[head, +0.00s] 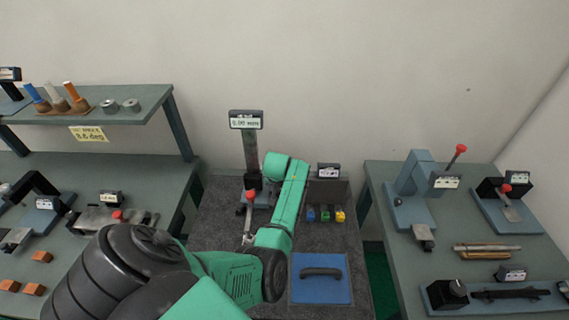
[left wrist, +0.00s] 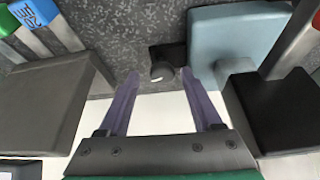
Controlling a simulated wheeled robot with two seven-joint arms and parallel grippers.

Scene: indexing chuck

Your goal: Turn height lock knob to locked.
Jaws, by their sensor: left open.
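A height gauge with a grey column (head: 250,152) and a display (head: 246,120) on top stands on the dark speckled plate (head: 222,215). A red knob (head: 251,194) shows low on its front. In the left wrist view, a small dark round knob (left wrist: 162,72) sits beside the gauge's light blue base (left wrist: 232,35). My left gripper (left wrist: 159,74) is open, with its two purple fingers pointing at this knob, one on either side; I cannot tell whether they touch it. In the head view my green arm hides the gripper. My right gripper is not in view.
A blue pad (head: 320,288) with a dark handle is in front. Side benches hold a left shelf (head: 140,108), a press (head: 413,190) and other fixtures. The plate's left front is clear.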

